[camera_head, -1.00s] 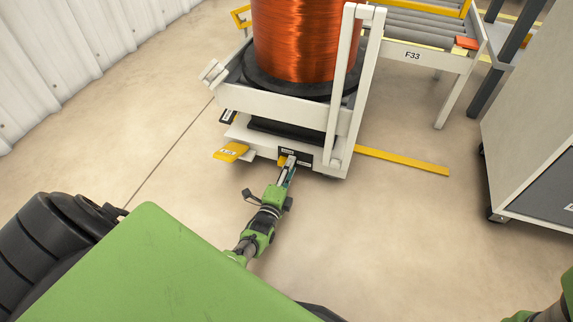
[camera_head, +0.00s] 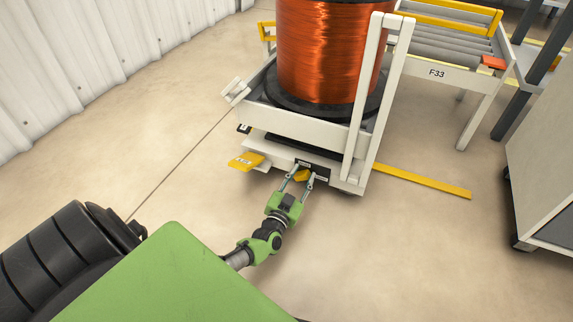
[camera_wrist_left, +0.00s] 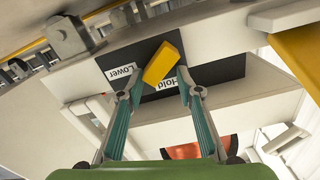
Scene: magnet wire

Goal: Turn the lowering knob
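The lowering knob (camera_head: 301,175) is a small yellow bar on a black panel (camera_head: 320,170) at the front of the white trolley. In the left wrist view the knob (camera_wrist_left: 163,64) sits tilted on the dark panel, between the "Lower" label (camera_wrist_left: 120,72) and the "Hold" label (camera_wrist_left: 172,86), which it partly overlaps. My left gripper (camera_head: 301,183) is open in front of the panel. In the left wrist view its two teal fingers (camera_wrist_left: 157,92) are spread, with the knob beyond the gap between their tips; I see no grip on it. My right gripper is not in view.
A copper wire spool (camera_head: 328,50) stands on the trolley (camera_head: 310,128). A roller conveyor (camera_head: 440,45) stands behind. The floor in front is clear.

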